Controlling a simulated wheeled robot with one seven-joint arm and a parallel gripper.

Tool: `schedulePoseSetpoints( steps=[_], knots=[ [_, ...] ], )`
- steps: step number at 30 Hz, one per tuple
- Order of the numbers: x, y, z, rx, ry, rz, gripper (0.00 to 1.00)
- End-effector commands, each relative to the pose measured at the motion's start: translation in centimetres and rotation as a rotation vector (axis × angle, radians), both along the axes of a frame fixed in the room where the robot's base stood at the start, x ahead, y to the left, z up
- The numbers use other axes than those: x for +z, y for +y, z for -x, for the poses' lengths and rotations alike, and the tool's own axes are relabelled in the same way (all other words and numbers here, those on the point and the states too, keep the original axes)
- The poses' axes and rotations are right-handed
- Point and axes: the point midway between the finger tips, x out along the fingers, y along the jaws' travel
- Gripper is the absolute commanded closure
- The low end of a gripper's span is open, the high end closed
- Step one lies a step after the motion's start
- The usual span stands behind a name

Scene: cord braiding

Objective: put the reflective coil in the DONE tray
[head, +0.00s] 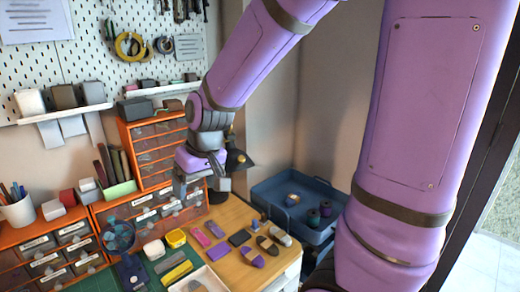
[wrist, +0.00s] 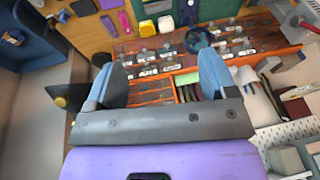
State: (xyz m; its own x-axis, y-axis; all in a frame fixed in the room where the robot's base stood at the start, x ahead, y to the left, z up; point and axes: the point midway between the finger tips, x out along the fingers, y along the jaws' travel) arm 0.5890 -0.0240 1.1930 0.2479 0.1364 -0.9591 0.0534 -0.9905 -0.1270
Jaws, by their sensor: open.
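My gripper (head: 200,188) is open and empty, above the back of the wooden table near the orange drawers. In the wrist view its two bluish fingers are spread apart (wrist: 160,65) with nothing between them. A blue tray (head: 268,208) stands to the right of the table; no DONE label is readable on it. In it lie a pale, ring-like coil (head: 292,200) and two dark spools (head: 313,217). I cannot tell whether that coil is the reflective one. Part of the tray also shows at the upper left of the wrist view (wrist: 45,40).
Orange drawer units (head: 160,145) stand behind and left of my gripper. Several small coloured pieces lie on the wooden table (head: 238,215). A white tray (head: 213,277) is at the front. A dark lamp-like object (head: 238,160) stands close behind my gripper.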

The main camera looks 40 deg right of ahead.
Motion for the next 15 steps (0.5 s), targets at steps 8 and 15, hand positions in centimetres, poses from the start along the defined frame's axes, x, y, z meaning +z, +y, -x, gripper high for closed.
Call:
schedulePoseSetpoints(
  steps=[8, 15],
  knots=[
    [6.8, -1.9, 5.9, -0.011, -0.094, 0.029, 0.22],
    [10.6, -3.5, 11.6, -0.037, -0.164, 0.076, 0.22]
  ],
)
